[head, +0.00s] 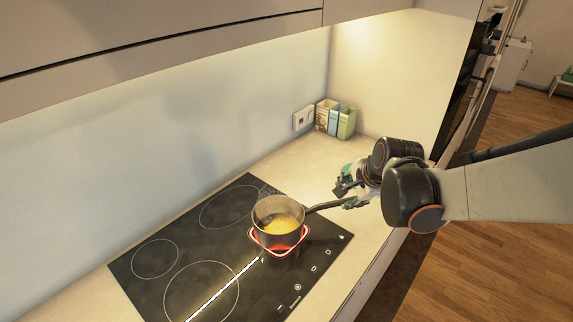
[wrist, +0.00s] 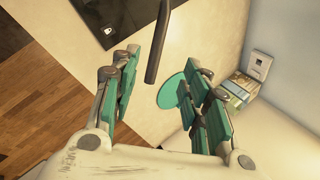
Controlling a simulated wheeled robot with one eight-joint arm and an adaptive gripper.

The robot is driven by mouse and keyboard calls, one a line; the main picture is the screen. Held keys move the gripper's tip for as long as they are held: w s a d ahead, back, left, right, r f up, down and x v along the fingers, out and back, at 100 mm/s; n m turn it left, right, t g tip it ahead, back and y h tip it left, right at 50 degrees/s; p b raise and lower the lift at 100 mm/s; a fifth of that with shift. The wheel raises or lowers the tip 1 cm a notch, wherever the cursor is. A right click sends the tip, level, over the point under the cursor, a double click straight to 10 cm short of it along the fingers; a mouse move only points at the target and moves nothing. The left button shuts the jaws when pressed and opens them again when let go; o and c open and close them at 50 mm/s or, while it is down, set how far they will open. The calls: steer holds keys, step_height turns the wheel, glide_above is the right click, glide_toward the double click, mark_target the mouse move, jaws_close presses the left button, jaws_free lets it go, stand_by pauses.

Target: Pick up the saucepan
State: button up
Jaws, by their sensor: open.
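The saucepan (head: 279,236) is a dark metal pan with yellow contents. It stands upright on the black cooktop, over a glowing red ring, with its dark handle (head: 323,206) pointing right toward my gripper. My gripper (head: 346,193) is open and empty, close to the handle's end. In the wrist view, the handle (wrist: 158,45) reaches down from the top edge, its end lying in the gap between the teal-padded fingers of my gripper (wrist: 162,70). The fingers are apart from each other. The head view does not show clearly whether they touch the handle. The pan's body is outside the wrist view.
The cooktop (head: 155,282) has several empty rings. Small boxes (head: 336,119) and a wall socket (head: 303,118) stand at the back corner, right of the fingers in the wrist view. A flat teal disc (wrist: 172,92) shows beside the right finger. Cabinets (head: 150,35) hang above.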

mark_target(337, 203)
steer(key=b+x, duration=0.2)
steer(key=x, duration=0.6)
steer(key=shift+w+f, duration=0.15)
steer(key=shift+f, duration=0.05)
steer(key=b+x, duration=0.2)
steer(key=x, duration=0.2)
steer(key=shift+d+f, duration=0.1)
steer(key=shift+d, duration=0.15)
steer(key=shift+w+a+f, duration=0.1)
steer(key=shift+w+f, duration=0.15)
steer(key=shift+f, duration=0.2)
jaws_close()
